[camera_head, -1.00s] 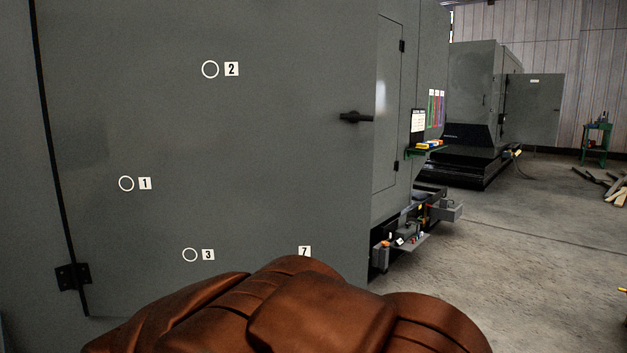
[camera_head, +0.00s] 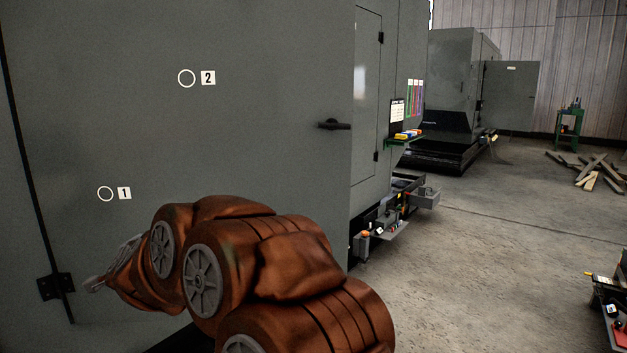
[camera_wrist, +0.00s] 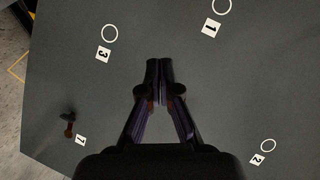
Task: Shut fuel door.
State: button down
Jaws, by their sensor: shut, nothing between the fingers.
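A large grey door panel (camera_head: 270,90) fills the left of the head view, with a black hinge (camera_head: 56,287) low on its left and a black handle (camera_head: 334,124) near its right edge. I cannot tell whether this panel is the fuel door, or whether it is fully closed. In the wrist view the panel (camera_wrist: 210,85) carries white circles and number labels 1, 2, 3 and 7. My gripper (camera_wrist: 159,70) is shut and empty in front of it; contact cannot be told. A small dark and reddish part (camera_wrist: 69,126) sits beside label 7.
A second grey enclosure (camera_head: 455,80) with an open door (camera_head: 511,95) stands behind. Planks (camera_head: 590,170) lie at right. The concrete floor between is mostly clear.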

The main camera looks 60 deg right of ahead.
jog(key=s+d+r+m+g+h+p, duration=0.1)
jog(key=s+d+r+m+h, duration=0.15)
jog(key=d, duration=0.35)
jog(key=s+d+r+m+g+h, duration=0.1)
jog(key=s+d+m+g+h, duration=0.15)
jog(key=d, duration=0.25)
jog(key=m+g+h+p, duration=0.4)
jog(key=m+g+p, duration=0.1)
jog(key=m+g, duration=0.8)
send_near(328, 182)
jog(key=s+d, duration=0.3)
jog(key=s, duration=0.1)
jog(key=shift+w+d+f, duration=0.2)
jog(key=shift+w+d, duration=0.35)
jog(key=shift+d, duration=0.05)
jog(key=shift+w+d+p, duration=0.45)
jog(key=shift+w+d, duration=0.15)
jog(key=shift+d, duration=0.35)
jog(key=shift+w, duration=0.1)
